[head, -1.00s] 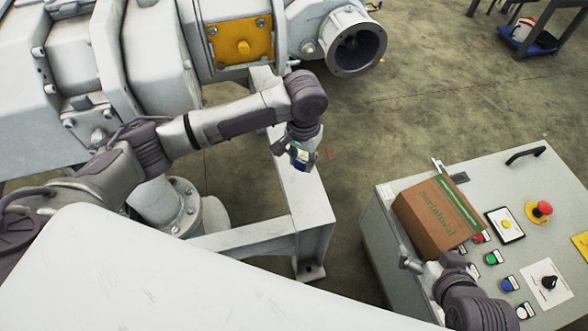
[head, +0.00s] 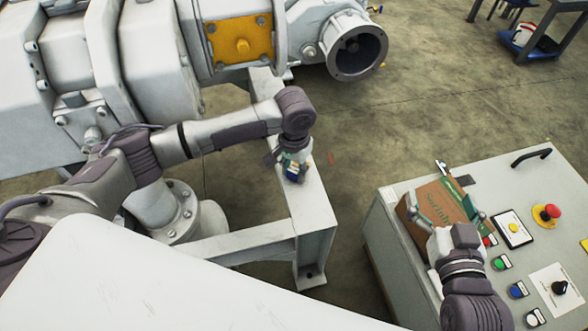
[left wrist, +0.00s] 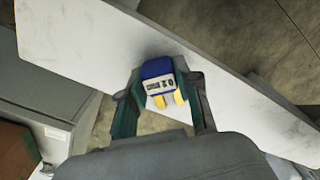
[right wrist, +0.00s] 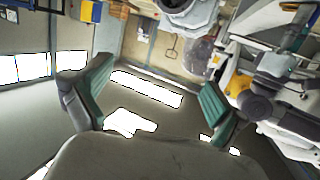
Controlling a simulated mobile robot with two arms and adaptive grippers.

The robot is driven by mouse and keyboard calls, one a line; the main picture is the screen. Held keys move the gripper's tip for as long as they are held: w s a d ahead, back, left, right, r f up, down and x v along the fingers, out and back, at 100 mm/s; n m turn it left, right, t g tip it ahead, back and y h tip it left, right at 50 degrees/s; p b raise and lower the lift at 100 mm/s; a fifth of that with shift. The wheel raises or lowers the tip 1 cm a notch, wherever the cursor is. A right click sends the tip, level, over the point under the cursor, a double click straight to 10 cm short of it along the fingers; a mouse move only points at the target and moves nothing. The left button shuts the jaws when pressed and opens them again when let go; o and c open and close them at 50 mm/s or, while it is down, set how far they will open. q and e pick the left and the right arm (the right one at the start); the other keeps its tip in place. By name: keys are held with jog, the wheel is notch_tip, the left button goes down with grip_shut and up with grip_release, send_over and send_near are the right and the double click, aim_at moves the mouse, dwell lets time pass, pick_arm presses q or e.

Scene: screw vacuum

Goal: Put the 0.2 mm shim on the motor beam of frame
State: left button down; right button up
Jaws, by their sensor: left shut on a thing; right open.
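The motor beam of the frame (head: 305,215) is a light grey flat-topped beam beside the large machine; its pale top also fills much of the left wrist view (left wrist: 85,45). I cannot tell whether the device touches the beam. My right gripper (head: 444,212) is open at the cardboard box (head: 432,200) on the control cabinet, and its green-padded fingers stand apart in the right wrist view (right wrist: 155,95).
The control cabinet (head: 385,245) carries a red emergency stop (head: 547,213), several coloured buttons and a black handle (head: 531,157). A white panel (head: 160,270) fills the lower left foreground.

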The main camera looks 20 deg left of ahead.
jog(key=shift+f, duration=0.1)
pick_arm(q)
jog(key=shift+f, duration=0.1)
jog(key=c, duration=0.8)
grip_release()
pick_arm(e)
jog(key=shift+s+d+f+g, duration=0.1)
jog(key=shift+f+g, duration=0.2)
